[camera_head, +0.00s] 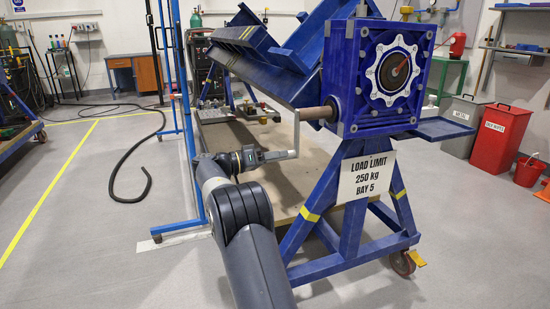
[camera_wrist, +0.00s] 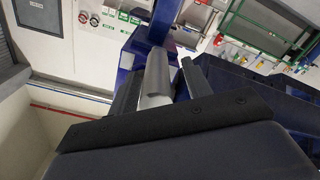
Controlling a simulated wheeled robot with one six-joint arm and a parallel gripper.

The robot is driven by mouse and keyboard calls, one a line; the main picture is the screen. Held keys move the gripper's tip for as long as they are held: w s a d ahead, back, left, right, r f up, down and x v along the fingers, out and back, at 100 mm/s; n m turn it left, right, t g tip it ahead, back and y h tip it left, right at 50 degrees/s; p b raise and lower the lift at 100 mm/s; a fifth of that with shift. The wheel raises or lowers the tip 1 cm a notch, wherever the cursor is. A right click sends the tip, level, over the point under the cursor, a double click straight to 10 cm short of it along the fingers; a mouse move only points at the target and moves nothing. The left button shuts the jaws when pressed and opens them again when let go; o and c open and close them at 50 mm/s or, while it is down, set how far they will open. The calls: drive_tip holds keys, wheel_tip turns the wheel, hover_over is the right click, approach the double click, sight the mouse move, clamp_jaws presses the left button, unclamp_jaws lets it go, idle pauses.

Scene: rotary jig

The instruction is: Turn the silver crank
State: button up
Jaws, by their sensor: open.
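The silver crank (camera_head: 297,132) hangs from a brown shaft on the left of the blue gearbox stand. Its arm points down, and its handle (camera_head: 284,154) sticks out to the left, towards my gripper (camera_head: 263,157). In the wrist view, the silver handle (camera_wrist: 157,78) lies between the two dark fingers of my gripper (camera_wrist: 163,72). The fingers are open, one on each side of it. Whether either finger touches the handle cannot be told.
The blue stand (camera_head: 354,220) carries a load limit sign (camera_head: 366,177) and has wheels. A blue upright frame (camera_head: 188,120) stands left of my arm. A black hose (camera_head: 130,155) lies on the floor. Red (camera_head: 500,138) and grey bins stand at right.

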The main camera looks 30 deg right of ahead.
drive_tip(key=p+v, duration=0.3)
drive_tip(key=v, duration=0.8)
drive_tip(key=shift+d, duration=0.1)
drive_tip(key=b+x, duration=0.3)
drive_tip(key=x, duration=0.7)
drive_tip(key=shift+s+d, duration=0.15)
drive_tip(key=shift+d, duration=0.25)
drive_tip(key=shift+s+r+n, duration=0.1)
drive_tip(key=shift+s+n, duration=0.2)
drive_tip(key=shift+w, duration=0.1)
